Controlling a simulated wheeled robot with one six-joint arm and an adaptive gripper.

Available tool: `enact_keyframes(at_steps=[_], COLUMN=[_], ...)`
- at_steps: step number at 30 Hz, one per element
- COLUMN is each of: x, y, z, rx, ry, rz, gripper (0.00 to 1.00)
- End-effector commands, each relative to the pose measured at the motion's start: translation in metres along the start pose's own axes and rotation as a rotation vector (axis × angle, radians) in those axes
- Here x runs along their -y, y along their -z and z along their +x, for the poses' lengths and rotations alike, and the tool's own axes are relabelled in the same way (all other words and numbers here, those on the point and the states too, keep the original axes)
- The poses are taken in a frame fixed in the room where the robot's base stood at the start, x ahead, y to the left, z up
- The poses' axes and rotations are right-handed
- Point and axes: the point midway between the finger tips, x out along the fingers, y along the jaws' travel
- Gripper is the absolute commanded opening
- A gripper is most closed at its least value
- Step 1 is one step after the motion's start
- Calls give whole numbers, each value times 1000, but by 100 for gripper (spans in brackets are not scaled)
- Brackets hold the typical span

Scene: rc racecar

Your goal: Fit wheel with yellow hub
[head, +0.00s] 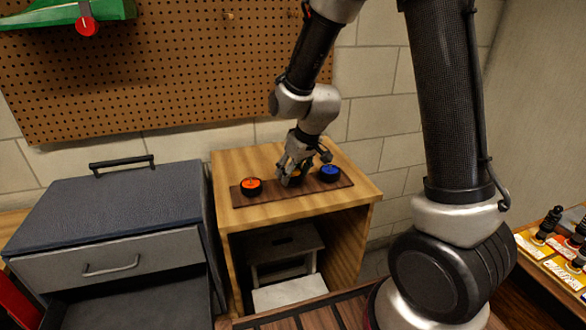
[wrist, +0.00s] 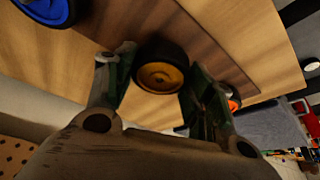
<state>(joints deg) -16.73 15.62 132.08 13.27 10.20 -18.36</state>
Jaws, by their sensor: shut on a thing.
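The wheel with the yellow hub (wrist: 160,77) is between the fingers of my gripper (wrist: 155,95) in the wrist view, with its black tyre against them. In the head view my gripper (head: 292,172) is down at the dark wooden board (head: 312,200) and hides most of this wheel. I cannot tell whether the wheel touches the board. A wheel with an orange hub (head: 251,186) stands on the board to the left, and a wheel with a blue hub (head: 329,172) to the right. A green car body (head: 60,12) with a red-hubbed wheel (head: 86,26) is at the upper left.
The board lies on a light wooden table (head: 355,190) with a step stool (head: 283,248) beneath. A grey drawer cabinet (head: 110,225) stands left. A pegboard (head: 170,70) covers the wall behind.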

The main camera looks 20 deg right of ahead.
Motion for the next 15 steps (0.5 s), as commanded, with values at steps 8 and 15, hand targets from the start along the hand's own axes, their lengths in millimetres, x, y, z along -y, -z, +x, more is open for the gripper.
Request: enact_keyframes(at_steps=[8, 15], x=[0, 0], y=[-3, -5], z=[7, 12], rx=[1, 0], ry=[0, -1], rz=[0, 1], gripper=[36, 36])
